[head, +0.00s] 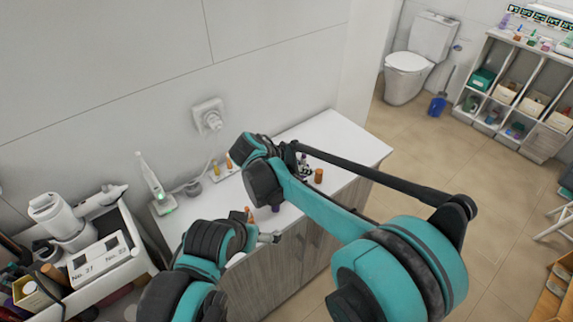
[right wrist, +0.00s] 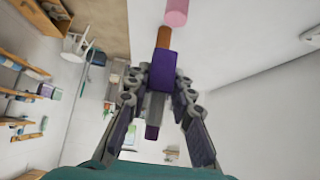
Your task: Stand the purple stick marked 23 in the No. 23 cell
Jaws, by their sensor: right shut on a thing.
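My right gripper (right wrist: 162,78) is shut on a purple stick (right wrist: 163,68) in the right wrist view. The stick's dark purple lower end shows below the fingers, and a brown-orange section and a pink piece line up beyond its top. No number is legible on it. In the head view my right arm reaches over the white counter, and its fingers are hard to make out. I cannot pick out a No. 23 cell.
The white counter (head: 345,135) holds several small orange and dark sticks, an orange pot (head: 318,175) and a white upright device with a green light (head: 150,175). A crowded cart stands at the left. Shelves (head: 520,85) and a toilet (head: 420,60) are far off.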

